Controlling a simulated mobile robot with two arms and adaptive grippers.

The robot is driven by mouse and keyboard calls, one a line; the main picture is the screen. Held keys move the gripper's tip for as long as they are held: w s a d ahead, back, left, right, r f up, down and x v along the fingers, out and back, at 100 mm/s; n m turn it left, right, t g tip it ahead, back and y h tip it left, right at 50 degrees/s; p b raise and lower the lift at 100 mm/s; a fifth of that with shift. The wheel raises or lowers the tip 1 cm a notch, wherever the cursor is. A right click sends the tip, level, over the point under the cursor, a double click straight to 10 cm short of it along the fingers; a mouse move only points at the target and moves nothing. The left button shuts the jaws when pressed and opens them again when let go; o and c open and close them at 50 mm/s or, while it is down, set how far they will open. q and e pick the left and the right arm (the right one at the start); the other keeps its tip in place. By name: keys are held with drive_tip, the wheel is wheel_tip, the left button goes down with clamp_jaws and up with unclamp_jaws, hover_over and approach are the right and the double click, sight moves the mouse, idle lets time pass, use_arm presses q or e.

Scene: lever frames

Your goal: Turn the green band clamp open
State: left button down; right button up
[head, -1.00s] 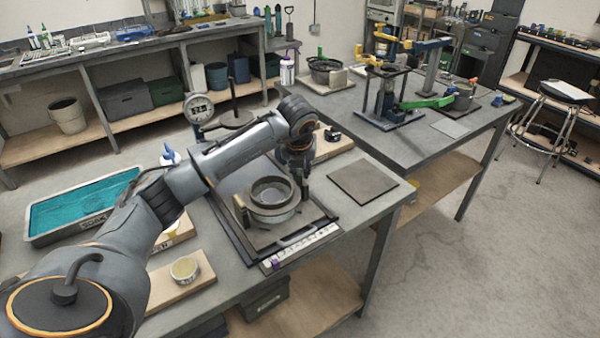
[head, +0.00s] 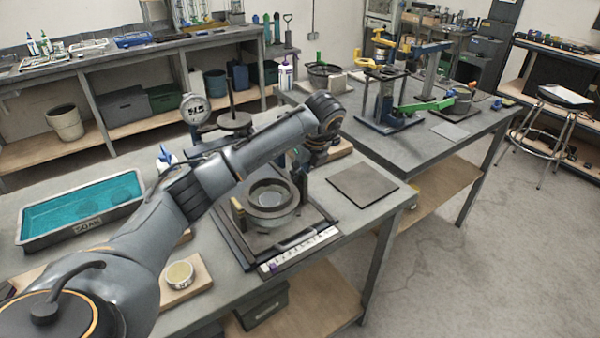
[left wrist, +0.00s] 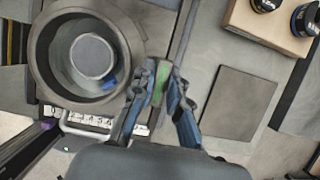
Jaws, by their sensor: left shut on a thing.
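The green band clamp shows as a short green handle (left wrist: 158,85) in the left wrist view, beside the right rim of a round grey vessel (left wrist: 40,62). My left gripper (left wrist: 160,78) is shut on this handle, with a blue-grey finger on each side. In the head view the vessel (head: 268,212) stands on a dark square base at the near table, and my left gripper (head: 303,178) is at its right far side. The green handle cannot be made out there. My right gripper is not in view.
A flat grey plate (head: 364,185) lies right of the vessel. A white marked strip (head: 300,250) runs along the base's front. A teal soak tray (head: 80,207) and a small round tin (head: 180,274) are to the left. A separate green lever (head: 428,105) is on the far table.

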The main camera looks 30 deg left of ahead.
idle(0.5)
use_arm(q)
drive_tip(key=c, duration=1.3)
unclamp_jaws()
